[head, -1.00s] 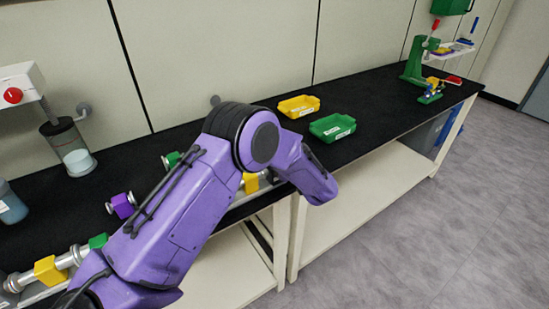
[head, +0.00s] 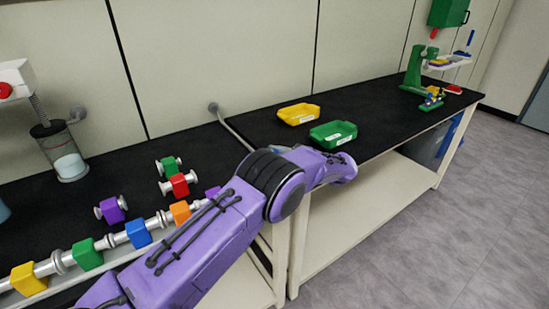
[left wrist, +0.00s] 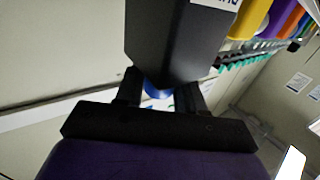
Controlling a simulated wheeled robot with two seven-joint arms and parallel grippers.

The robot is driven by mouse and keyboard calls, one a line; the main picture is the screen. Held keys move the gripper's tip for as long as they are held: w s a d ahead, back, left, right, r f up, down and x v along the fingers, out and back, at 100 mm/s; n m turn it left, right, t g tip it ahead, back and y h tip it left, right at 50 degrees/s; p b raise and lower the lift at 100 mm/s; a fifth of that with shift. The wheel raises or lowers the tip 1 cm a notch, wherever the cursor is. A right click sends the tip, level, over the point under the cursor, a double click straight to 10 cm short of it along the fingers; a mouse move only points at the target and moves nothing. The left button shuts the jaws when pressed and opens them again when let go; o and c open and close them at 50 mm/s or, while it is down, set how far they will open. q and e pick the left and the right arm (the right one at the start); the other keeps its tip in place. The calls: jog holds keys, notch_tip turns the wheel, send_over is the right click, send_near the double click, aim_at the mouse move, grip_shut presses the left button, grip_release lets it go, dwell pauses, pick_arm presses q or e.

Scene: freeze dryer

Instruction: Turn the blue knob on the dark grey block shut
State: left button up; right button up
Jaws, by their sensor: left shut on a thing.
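In the left wrist view the dark grey block (left wrist: 178,42) fills the top middle, with part of a white label at its upper right edge. The blue knob (left wrist: 158,93) shows just below the block, between the two black fingers of my left gripper (left wrist: 160,91). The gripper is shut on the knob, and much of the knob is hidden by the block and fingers. In the head view a purple arm of mine crosses the lower middle; its gripper, the dark grey block and the knob cannot be made out there. My right gripper is in neither view.
Yellow (left wrist: 248,18) and other coloured blocks stand beside the grey block in the wrist view. In the head view, a pipe with coloured blocks, such as a blue one (head: 138,234), runs along the bench. A yellow tray (head: 298,114) and green tray (head: 333,134) lie behind my arm.

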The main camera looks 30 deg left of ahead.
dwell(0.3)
pick_arm(q)
jog(key=o, duration=0.9)
jog(key=shift+a, duration=0.1)
jog(key=b+v, duration=0.4)
jog(key=v, duration=0.6)
jog(key=shift+d, duration=0.25)
jog(key=shift+d, duration=0.1)
